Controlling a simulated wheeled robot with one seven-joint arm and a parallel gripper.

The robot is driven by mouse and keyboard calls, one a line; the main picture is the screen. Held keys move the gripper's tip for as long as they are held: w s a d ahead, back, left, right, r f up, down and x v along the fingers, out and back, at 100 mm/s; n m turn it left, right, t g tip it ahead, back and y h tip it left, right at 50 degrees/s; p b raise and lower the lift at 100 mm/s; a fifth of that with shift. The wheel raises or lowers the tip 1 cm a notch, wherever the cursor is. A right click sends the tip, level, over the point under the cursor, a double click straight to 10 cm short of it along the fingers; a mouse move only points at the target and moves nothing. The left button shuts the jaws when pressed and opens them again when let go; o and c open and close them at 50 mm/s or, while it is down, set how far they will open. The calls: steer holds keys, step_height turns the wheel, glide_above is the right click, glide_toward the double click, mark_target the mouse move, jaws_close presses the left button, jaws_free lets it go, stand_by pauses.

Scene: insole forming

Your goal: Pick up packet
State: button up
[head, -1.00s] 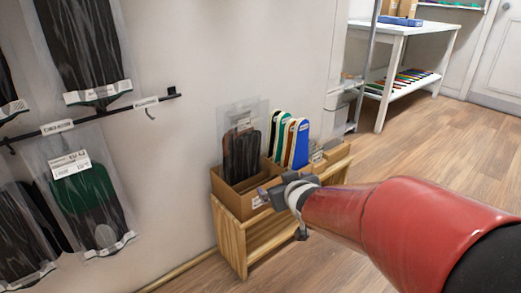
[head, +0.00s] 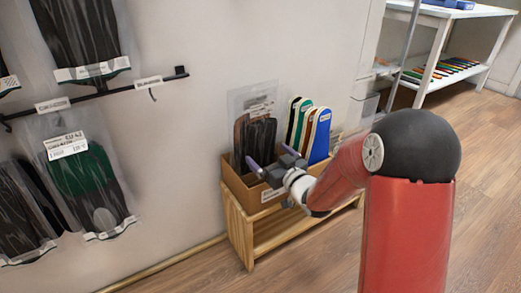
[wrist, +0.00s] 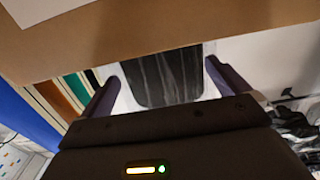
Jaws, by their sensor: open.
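A clear packet with dark insoles (head: 257,140) stands upright in the left part of a cardboard box (head: 262,195) on a low wooden stand. My gripper (head: 269,157) is open at the front of this packet, above the box's front edge. In the wrist view the dark packet (wrist: 165,78) shows between the two spread fingertips of my gripper (wrist: 162,72). I cannot tell whether the fingers touch it. The packet's lower part is hidden by the box and my gripper.
Coloured insoles (head: 308,128) stand in the box just right of the packet. More packets (head: 78,170) hang from a wall rail (head: 110,92) at left. The wooden stand (head: 240,232) is against the wall. A white table (head: 437,45) stands at back right; floor between is clear.

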steer(key=shift+x, duration=1.35)
steer(key=c, duration=1.1)
